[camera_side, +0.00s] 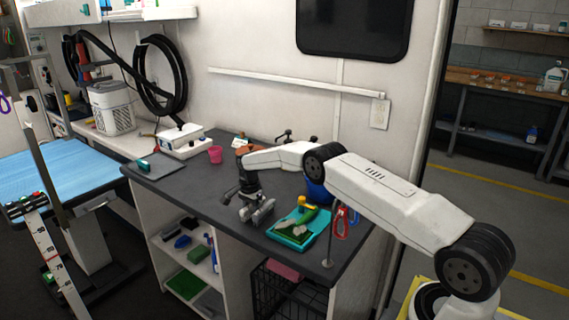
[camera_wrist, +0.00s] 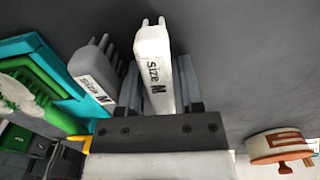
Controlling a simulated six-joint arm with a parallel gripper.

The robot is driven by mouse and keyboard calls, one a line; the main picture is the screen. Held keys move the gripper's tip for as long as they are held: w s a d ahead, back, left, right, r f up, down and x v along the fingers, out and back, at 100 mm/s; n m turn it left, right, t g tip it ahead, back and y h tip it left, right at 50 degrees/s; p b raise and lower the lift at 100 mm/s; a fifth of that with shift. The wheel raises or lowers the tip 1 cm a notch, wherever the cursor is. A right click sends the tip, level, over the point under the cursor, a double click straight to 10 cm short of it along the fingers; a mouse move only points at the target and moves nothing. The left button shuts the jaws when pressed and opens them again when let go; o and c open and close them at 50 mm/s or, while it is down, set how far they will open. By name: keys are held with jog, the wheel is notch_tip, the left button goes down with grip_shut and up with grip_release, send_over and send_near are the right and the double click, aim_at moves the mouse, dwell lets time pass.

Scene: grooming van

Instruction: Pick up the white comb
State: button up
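The white comb (camera_wrist: 155,62), marked "Size M", lies lengthwise between the two fingers of my gripper (camera_wrist: 160,85) in the wrist view, its prongs pointing away. The fingers flank it closely; I cannot tell whether they press on it. A grey comb (camera_wrist: 95,78), also marked "Size M", lies just left of the left finger. In the side view my gripper (camera_side: 258,211) points down, low over the dark counter (camera_side: 190,193). I cannot make out the white comb there.
A teal tray (camera_side: 297,236) holding green and yellow items is right of my gripper. A metal stand with red loops (camera_side: 341,222) is near the counter's right edge. The counter's left part is mostly clear.

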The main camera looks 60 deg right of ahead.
grip_shut()
jog(key=shift+r, duration=0.15)
jog(key=shift+r, duration=1.35)
jog(key=shift+s+a+r, duration=0.1)
jog(key=shift+s+r, duration=0.4)
jog(key=shift+r, duration=0.25)
jog(key=s+r, duration=0.2)
jog(key=s+a+r, duration=0.1)
jog(key=r, duration=0.1)
jog(key=shift+s+r, duration=0.35)
jog(key=shift+s, duration=0.05)
jog(key=s+a+r, duration=0.2)
jog(key=s+r, duration=0.2)
jog(key=s, duration=0.4)
jog(key=shift+s+a, duration=0.15)
jog(key=shift+s, duration=0.2)
